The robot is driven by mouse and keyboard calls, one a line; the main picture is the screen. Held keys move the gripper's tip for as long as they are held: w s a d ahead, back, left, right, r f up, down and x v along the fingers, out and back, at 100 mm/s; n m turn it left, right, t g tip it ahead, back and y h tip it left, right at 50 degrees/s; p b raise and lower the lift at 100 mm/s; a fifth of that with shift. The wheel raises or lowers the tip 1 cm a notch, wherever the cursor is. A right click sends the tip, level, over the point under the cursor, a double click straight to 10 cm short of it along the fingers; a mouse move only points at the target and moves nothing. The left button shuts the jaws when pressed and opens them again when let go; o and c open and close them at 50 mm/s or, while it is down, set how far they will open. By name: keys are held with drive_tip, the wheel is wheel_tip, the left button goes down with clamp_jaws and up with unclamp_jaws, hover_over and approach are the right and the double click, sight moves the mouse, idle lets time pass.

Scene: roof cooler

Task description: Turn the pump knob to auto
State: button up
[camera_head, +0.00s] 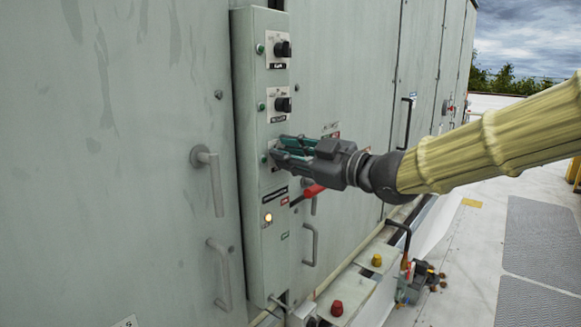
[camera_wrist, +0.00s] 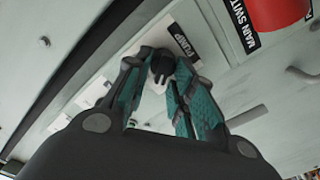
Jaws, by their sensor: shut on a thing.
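The pump knob (camera_wrist: 162,67) is a small black knob on a white plate with a black PUMP label (camera_wrist: 183,41), seen in the wrist view. My gripper (camera_wrist: 160,72) has its teal-padded fingers on both sides of the knob and is shut on it. In the head view my gripper (camera_head: 279,153) reaches from the right to the third plate down on the tall grey control box (camera_head: 247,190). It hides the knob there. The position marks around the knob are too small or covered, so I cannot tell its setting.
Two more black knobs, upper (camera_head: 284,49) and lower (camera_head: 284,104), sit above my gripper. A red main switch handle (camera_head: 308,193) sticks out just below it. Door handles (camera_head: 212,180) stand left. Open roof floor (camera_head: 470,260) lies right.

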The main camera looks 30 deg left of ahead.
drive_tip(key=shift+f+n+b, duration=0.15)
drive_tip(key=shift+n+b, duration=0.45)
drive_tip(key=o, duration=0.8)
drive_tip(key=shift+d, duration=0.1)
drive_tip(key=d, duration=0.8)
drive_tip(key=s+d, duration=0.1)
drive_tip(key=d, duration=0.3)
drive_tip(key=shift+a, duration=0.1)
